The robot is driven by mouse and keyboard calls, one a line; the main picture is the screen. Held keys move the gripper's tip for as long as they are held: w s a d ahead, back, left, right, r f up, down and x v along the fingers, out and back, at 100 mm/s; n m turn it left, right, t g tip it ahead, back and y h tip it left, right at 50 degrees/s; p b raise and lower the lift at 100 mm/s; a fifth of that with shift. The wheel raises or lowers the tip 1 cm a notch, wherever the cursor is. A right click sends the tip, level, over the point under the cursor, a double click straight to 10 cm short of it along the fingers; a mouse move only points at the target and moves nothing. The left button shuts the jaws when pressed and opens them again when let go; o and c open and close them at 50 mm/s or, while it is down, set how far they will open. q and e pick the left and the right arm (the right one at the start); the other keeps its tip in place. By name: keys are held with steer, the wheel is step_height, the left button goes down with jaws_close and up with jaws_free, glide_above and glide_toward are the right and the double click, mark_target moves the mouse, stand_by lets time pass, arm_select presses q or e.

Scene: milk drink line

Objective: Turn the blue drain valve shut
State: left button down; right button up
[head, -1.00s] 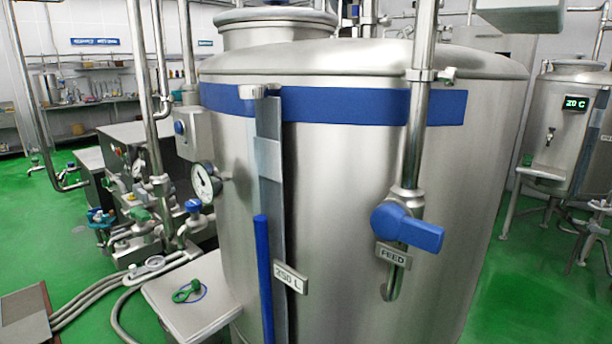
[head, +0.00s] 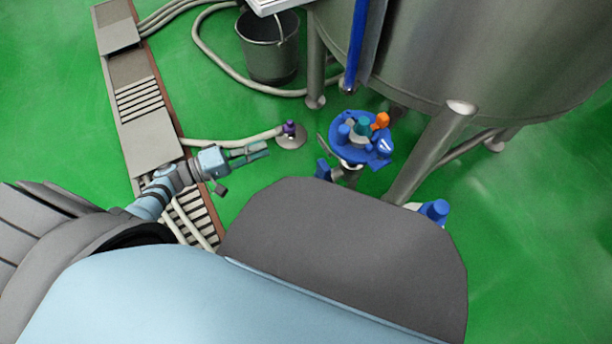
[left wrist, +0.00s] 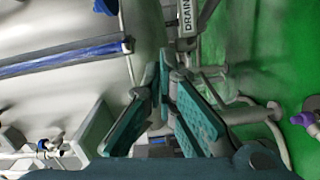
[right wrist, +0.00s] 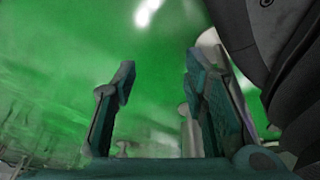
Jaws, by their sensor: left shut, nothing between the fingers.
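I cannot clearly pick out the drain valve. A sign reading DRAIN (left wrist: 187,18) shows at the top of the left wrist view, with a grey pipe beside it. In the head view, a blue part (head: 438,211) shows beside a tank leg, and another small blue part (head: 323,170) shows at the edge of my body; I cannot tell whether either is the valve. My left gripper (head: 262,151) is shut and empty above the floor, left of the tank and apart from it. In the right wrist view, my right gripper (right wrist: 160,85) is open and empty.
A blue round holder (head: 345,150) with an orange-topped item stands near the tank (head: 470,50). A metal bucket (head: 270,60), a hose (head: 215,50) and a floor drain channel (head: 140,100) lie to the left. Green floor is open at right.

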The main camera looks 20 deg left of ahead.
mark_target(323, 176)
arm_select(q)
steer(key=w+d+g+h+b, duration=0.1)
steer(key=w+d+h, duration=0.1)
steer(key=d, duration=1)
steer(key=shift+r+g+b, duration=0.4)
arm_select(e)
steer(key=shift+w+a+r, duration=0.15)
steer(key=shift+w+r, duration=0.25)
steer(key=shift+w, duration=0.4)
steer(key=shift+w+a+r, duration=0.1)
steer(key=shift+w+r, duration=0.25)
steer(key=shift+w, duration=0.4)
